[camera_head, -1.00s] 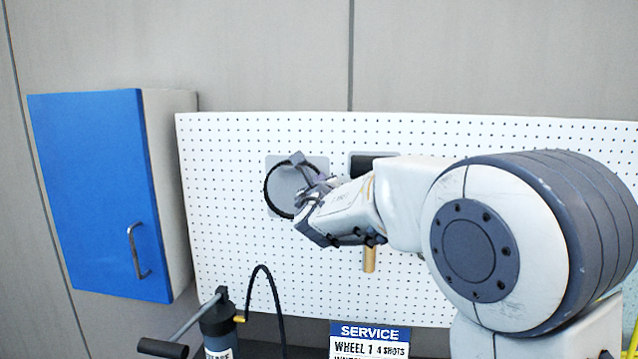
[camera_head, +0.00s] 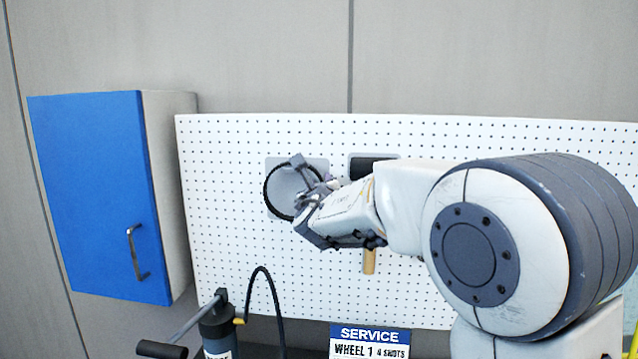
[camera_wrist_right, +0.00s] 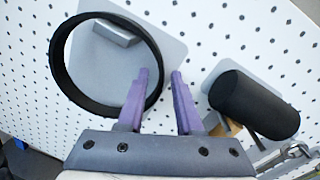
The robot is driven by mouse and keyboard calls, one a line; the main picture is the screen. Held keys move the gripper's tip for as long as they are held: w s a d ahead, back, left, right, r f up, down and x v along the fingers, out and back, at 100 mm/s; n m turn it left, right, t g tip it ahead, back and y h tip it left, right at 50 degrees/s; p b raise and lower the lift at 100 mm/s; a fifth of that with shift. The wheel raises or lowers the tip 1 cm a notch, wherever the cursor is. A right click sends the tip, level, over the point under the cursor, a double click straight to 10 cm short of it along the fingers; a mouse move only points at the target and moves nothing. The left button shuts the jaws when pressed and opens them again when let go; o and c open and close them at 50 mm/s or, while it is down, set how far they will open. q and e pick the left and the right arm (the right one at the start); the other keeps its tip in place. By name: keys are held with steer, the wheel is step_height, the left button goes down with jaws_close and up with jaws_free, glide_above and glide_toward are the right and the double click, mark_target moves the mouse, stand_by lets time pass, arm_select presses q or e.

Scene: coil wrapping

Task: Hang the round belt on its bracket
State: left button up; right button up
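The round belt (camera_head: 267,196) is a black ring in front of the grey bracket plate (camera_head: 286,187) on the pegboard. In the right wrist view the belt (camera_wrist_right: 58,67) encircles the bracket's short grey peg (camera_wrist_right: 118,33), which lies just inside the belt's top edge. Whether the belt's weight rests on the peg is unclear. My right gripper (camera_head: 310,195) is at the belt's right side. In the wrist view its purple fingers (camera_wrist_right: 160,88) stand apart, with the belt's right edge between them and a gap to the right finger. My left gripper is not in view.
A black cylinder (camera_head: 370,165) on its own plate is right of the bracket, close to my right gripper; it also shows in the wrist view (camera_wrist_right: 254,105). A wooden handle (camera_head: 369,262) hangs below. A blue cabinet (camera_head: 100,195) stands left; a pump (camera_head: 218,325) is below.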

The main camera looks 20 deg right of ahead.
steer(key=b+v, duration=0.4)
steer(key=v, duration=0.6)
steer(key=s+a+f+m+g+y, duration=0.1)
steer(key=s+f+m+g, duration=0.4)
steer(key=s+f+m, duration=0.45)
steer(key=s+a+f+m+g, duration=0.1)
steer(key=s+f+m+g, duration=0.3)
steer(key=f+m, duration=0.55)
steer(key=s+a+f+m+g+y, duration=0.1)
steer(key=s+a+f+m+g, duration=0.1)
steer(key=s, duration=0.4)
steer(key=s+a+f+m+g+y, duration=0.2)
steer(key=s+a+f+m+g, duration=0.1)
steer(key=s+f, duration=0.4)
steer(key=s+a+f+m+g+y+b, duration=0.1)
steer(key=s+a+f+m+g, duration=0.2)
steer(key=s+a+f+m, duration=0.1)
steer(key=s+f+m, duration=0.1)
steer(key=s+m, duration=0.1)
steer(key=s, duration=0.1)
steer(key=shift+y, duration=0.3)
steer(key=shift+a, duration=0.1)
